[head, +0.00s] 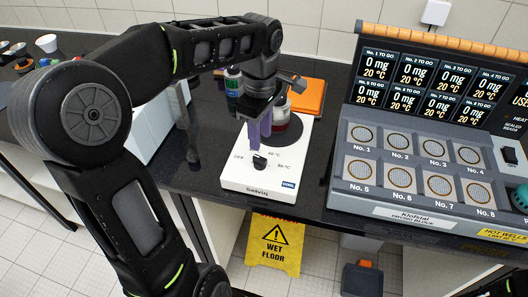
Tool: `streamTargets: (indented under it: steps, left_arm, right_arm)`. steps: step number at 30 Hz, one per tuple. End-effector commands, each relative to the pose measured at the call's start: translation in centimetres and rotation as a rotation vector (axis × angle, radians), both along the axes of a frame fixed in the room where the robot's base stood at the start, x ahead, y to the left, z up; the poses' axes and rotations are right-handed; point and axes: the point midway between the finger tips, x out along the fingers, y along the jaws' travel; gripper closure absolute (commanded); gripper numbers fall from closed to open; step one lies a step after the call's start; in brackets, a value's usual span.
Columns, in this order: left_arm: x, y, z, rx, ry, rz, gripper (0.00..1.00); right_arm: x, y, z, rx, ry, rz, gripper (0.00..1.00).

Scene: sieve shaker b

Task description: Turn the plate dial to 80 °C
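The white hot plate (238,178) stands on the dark bench, with a round dark top (315,128) at its back. Its black dial (260,163) is on the front part, with OFF printed to its left and temperature marks to its right, 80 °C the rightmost. I cannot make out where the dial points. My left gripper (259,147) reaches down from above, its purple fingers just over the dial and partly hiding it. I cannot tell whether the fingers touch the dial or how far apart they are. My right gripper does not show.
An orange item (309,96) lies behind. The large drying block (345,190) fills the right side. A yellow wet floor sign (275,245) stands on the floor below.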

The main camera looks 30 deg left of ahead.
Motion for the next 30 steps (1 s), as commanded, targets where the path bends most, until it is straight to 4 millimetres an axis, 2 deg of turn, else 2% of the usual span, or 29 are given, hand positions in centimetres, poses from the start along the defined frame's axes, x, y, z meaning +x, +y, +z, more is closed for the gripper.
streamTargets:
  steps: [15, 19, 26, 30]
  left_arm:
    - [-0.1, 0.0, -6.7, -0.001, 0.003, -0.001, 0.65]
    - [0.0, 0.0, -7.4, 0.000, 0.000, -0.002, 0.65]
    - [0.0, 0.0, -7.4, 0.000, -0.001, -0.001, 0.65]
    - [0.0, 0.0, -7.4, 0.000, -0.001, -0.001, 0.75]
  right_arm:
    - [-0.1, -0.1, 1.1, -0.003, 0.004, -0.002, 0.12]
    - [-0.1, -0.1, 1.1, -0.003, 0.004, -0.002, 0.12]
    - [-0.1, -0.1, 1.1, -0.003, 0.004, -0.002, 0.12]
    - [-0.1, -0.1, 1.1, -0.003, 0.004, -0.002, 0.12]
